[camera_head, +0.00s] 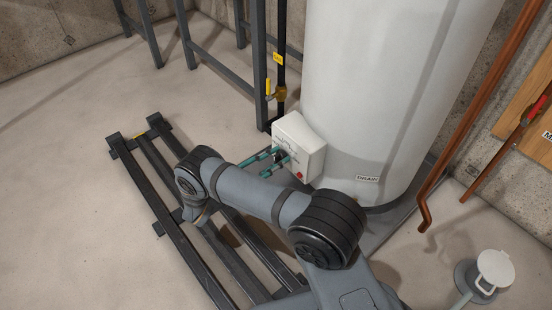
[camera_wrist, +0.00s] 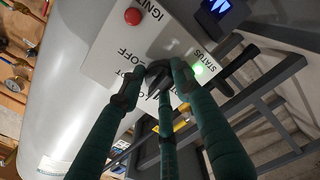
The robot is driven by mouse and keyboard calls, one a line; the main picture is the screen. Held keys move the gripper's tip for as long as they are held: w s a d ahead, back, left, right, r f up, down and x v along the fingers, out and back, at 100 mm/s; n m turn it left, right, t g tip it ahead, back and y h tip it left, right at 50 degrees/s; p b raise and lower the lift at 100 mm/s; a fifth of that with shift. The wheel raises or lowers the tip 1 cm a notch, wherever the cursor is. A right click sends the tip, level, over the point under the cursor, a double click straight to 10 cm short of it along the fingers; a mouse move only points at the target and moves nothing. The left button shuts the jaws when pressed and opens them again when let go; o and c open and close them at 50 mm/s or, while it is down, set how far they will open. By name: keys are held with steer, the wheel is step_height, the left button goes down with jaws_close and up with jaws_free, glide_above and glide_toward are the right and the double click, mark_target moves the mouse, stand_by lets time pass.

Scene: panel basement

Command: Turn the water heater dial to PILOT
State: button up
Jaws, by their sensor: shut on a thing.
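The white control box (camera_head: 305,138) sits low on the front of the water heater (camera_head: 375,90). The black dial (camera_wrist: 157,70) is on this face, between my green fingers. My gripper (camera_wrist: 156,82) is shut on the dial, with fingers around it. In the head view my gripper (camera_head: 278,157) reaches the box front, and the dial is mostly hidden. I cannot tell which mark the dial points to.
A black pipe with a yellow-handled valve (camera_head: 279,94) stands left of the box. A dark metal frame (camera_head: 190,230) lies on the floor beneath my arm. Copper pipes (camera_head: 470,110) run at the right. A white-lidded floor fitting (camera_head: 490,272) is at the lower right.

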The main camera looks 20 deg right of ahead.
steer(key=m, duration=0.4)
steer(key=shift+m+p, duration=0.3)
steer(key=shift+p, duration=0.05)
steer(key=shift+m, duration=1.8)
steer(key=shift+p, duration=0.3)
steer(key=o, duration=1.1)
steer(key=shift+o, duration=0.2)
steer(key=v, duration=1.2)
